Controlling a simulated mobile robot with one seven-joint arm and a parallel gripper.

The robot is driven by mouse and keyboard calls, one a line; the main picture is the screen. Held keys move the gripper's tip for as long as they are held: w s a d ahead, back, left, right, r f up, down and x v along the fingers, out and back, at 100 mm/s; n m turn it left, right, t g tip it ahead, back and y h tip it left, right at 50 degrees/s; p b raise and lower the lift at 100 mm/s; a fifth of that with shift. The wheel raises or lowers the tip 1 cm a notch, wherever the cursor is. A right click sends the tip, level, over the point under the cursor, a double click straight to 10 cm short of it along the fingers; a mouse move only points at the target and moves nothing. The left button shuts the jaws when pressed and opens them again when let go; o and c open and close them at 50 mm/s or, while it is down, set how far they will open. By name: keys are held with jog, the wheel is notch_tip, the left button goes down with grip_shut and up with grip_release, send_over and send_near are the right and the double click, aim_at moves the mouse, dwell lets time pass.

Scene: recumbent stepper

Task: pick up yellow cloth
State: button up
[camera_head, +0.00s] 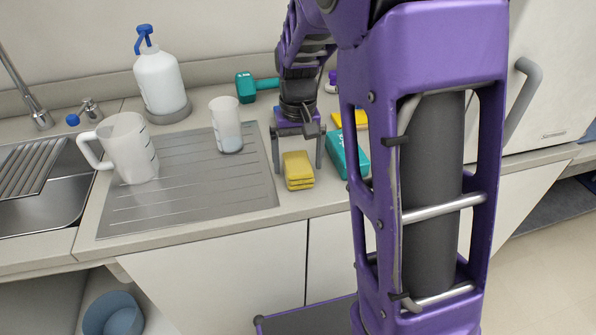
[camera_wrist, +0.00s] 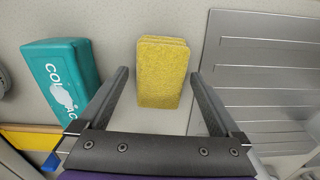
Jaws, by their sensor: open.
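The yellow cloth (camera_head: 298,170) is a folded, stacked yellow pad on the counter, just right of the metal drainboard. In the wrist view the yellow cloth (camera_wrist: 163,72) lies ahead of my gripper, between the lines of its two fingers. My gripper (camera_head: 298,171) points down over the counter with its fingers spread around the cloth's sides as seen from the head camera. In the wrist view my gripper (camera_wrist: 158,75) is open and empty. I cannot tell whether a finger touches the cloth.
A teal box (camera_head: 347,154) stands close on the right, with a yellow item (camera_head: 350,119) behind it. A clear beaker (camera_head: 226,124) and a jug (camera_head: 128,148) stand on the drainboard (camera_head: 190,195). A white pump bottle (camera_head: 160,82) and a teal dumbbell-shaped object (camera_head: 246,87) are behind.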

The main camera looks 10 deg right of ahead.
aim_at(298, 163)
jog(key=shift+f, duration=0.5)
jog(key=c, duration=1.3)
jog(key=shift+r, duration=0.1)
notch_tip(298, 163, up, 10)
jog(key=shift+f+p, duration=0.1)
jog(key=shift+p, duration=0.8)
